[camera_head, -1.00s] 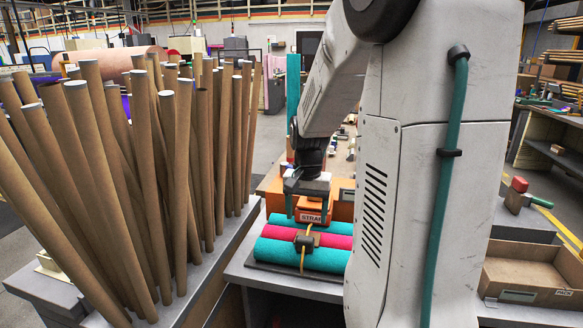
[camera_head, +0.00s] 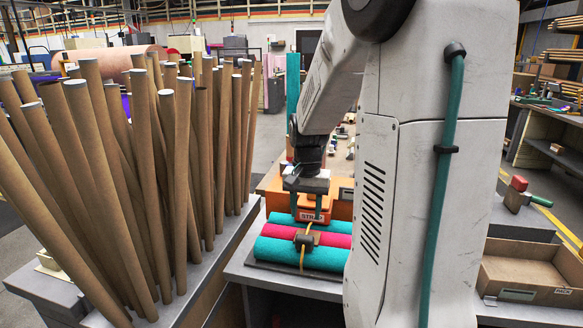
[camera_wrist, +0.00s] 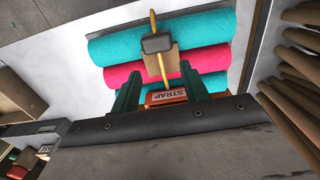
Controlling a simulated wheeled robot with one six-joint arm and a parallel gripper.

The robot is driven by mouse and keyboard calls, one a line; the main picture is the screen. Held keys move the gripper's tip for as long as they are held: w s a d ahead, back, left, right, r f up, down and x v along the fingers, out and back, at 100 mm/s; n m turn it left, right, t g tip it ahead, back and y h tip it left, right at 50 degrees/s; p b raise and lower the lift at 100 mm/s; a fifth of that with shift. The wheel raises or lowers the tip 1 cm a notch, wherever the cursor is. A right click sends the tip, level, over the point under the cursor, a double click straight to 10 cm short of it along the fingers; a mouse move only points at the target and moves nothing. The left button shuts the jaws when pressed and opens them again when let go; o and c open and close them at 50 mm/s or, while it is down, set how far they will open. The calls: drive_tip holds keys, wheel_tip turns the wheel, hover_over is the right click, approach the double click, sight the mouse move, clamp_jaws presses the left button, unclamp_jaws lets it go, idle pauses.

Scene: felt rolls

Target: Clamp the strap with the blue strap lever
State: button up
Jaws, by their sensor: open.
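Three felt rolls, teal, pink and teal (camera_head: 275,255), lie side by side on a dark mat. A yellow strap (camera_head: 302,260) runs across them, with a dark grey-brown buckle or lever block (camera_head: 306,240) on top. The block also shows in the wrist view (camera_wrist: 157,44), with a tan piece beside it. No part of it looks clearly blue, and I cannot tell its lever position. My gripper (camera_head: 306,211) points down behind the block near the far teal roll. Its dark green fingers are apart and empty in the wrist view (camera_wrist: 160,72), with the block beyond their tips.
An orange box labelled STRAP (camera_head: 340,209) stands right behind the rolls, close to my fingers; it also shows between them in the wrist view (camera_wrist: 166,97). Tall cardboard tubes (camera_head: 150,150) crowd the left. A shallow cardboard tray (camera_head: 530,274) lies at the right.

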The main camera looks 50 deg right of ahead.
drive_tip(key=w+d+r+n, duration=0.2)
drive_tip(key=w+d+n, duration=0.2)
drive_tip(key=w+d, duration=0.2)
drive_tip(key=w+d+r+n, duration=0.2)
drive_tip(key=w+d+n, duration=0.2)
drive_tip(key=w+d, duration=0.3)
drive_tip(key=w+d+r+n, duration=0.3)
drive_tip(key=w+d, duration=0.4)
drive_tip(key=w, duration=0.2)
drive_tip(key=shift+n, duration=0.4)
drive_tip(key=shift+d+f, duration=0.15)
drive_tip(key=shift+f, duration=0.1)
wheel_tip(320, 180, down, 7)
drive_tip(key=shift+f, duration=0.15)
clamp_jaws()
